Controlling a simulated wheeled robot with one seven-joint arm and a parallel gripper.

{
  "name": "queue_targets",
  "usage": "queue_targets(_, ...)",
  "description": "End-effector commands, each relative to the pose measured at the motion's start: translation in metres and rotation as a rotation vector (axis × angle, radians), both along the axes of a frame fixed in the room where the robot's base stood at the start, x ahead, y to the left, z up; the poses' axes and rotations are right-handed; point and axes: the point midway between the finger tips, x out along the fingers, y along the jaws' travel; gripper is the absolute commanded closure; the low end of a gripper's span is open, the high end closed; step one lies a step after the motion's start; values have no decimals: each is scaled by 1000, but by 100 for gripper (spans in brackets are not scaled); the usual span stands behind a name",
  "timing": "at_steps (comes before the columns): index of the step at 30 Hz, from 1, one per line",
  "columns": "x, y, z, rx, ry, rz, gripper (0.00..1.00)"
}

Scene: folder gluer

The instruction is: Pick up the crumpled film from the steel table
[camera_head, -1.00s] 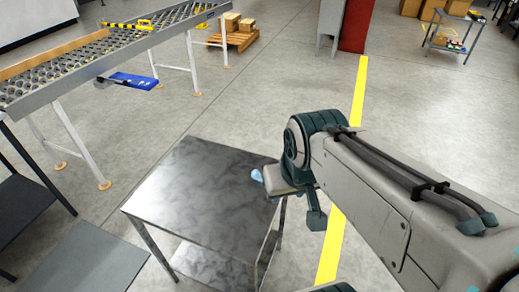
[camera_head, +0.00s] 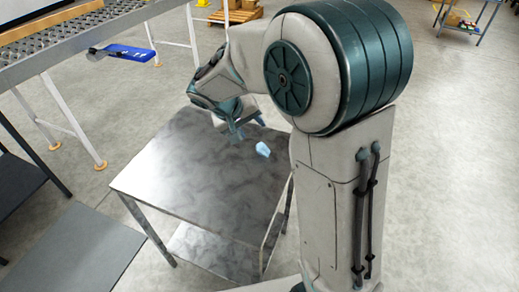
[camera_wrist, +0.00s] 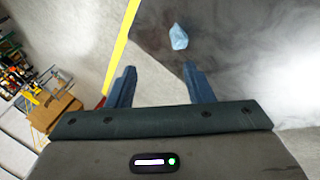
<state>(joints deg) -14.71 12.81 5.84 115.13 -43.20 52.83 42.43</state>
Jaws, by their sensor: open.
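The crumpled film (camera_head: 263,149) is a small light-blue lump on the steel table (camera_head: 190,190), near the table's right edge in the head view. It also shows in the wrist view (camera_wrist: 179,37), beyond the fingertips and right of the gap between them. My gripper (camera_head: 247,128) is over the back part of the table, to the left of and behind the film, apart from it. In the wrist view its two blue fingers (camera_wrist: 158,75) are spread, with nothing between them.
A roller conveyor (camera_head: 80,38) with a blue part (camera_head: 130,52) on its side stands at the back left. A yellow floor line (camera_wrist: 122,45) shows in the wrist view. Floor behind the steel table is clear.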

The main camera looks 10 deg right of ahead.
Motion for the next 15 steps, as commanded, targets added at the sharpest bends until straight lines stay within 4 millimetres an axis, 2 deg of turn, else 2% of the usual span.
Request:
queue_targets(1,11,9,-21,-17,-5,12,53)
queue_targets(7,34,27,-47,-51,-36,32,53)
queue_targets(11,42,25,-58,-57,-40,34,53)
queue_targets(15,50,11,-78,-59,-38,32,53)
